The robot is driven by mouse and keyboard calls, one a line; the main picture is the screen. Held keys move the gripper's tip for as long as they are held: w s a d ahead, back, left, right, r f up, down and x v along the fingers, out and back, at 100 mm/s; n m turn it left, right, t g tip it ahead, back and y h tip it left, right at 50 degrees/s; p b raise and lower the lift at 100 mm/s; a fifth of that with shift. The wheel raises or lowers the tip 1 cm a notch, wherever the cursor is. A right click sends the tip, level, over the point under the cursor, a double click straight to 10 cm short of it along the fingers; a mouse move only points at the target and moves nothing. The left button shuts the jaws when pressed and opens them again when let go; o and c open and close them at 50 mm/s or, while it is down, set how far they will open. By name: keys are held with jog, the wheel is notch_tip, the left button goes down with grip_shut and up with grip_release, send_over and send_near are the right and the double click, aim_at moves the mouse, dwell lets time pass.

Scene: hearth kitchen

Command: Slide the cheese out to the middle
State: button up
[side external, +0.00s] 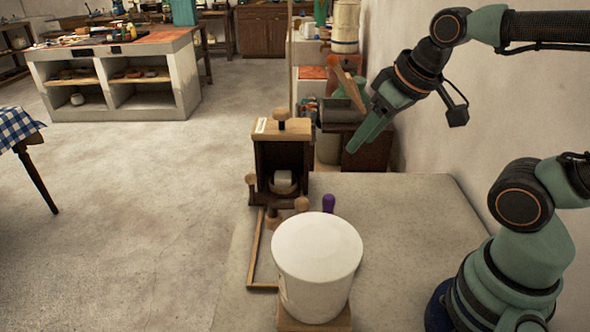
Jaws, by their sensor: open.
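A small white block, which looks like the cheese (283,178), sits low inside a dark, open-fronted wooden box (266,160) at the middle of the view. A round wooden piece is around or under it; I cannot tell which. My gripper (345,106) is open and empty, with its jaws spread wide. It hangs in the air, above and to the right of the box in the picture, apart from the cheese.
A large white tub (316,250) stands on a wooden block at the front, hiding part of a low wooden-edged tray (256,250). A purple knob (328,203) and wooden knobs (302,204) stand near the box. The grey worktop (420,215) is clear to the right.

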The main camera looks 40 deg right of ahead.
jog(key=shift+o, duration=1.3)
jog(key=n+g, duration=0.4)
jog(key=n, duration=1.2)
send_over(251, 175)
jog(key=s, duration=0.2)
notch_tip(251, 175, down, 5)
jog(key=f, duration=0.4)
jog(key=w+f, duration=0.1)
jog(key=f, duration=0.3)
jog(key=w+f, duration=0.1)
jog(key=f, duration=0.3)
jog(key=shift+c, duration=0.3)
grip_shut()
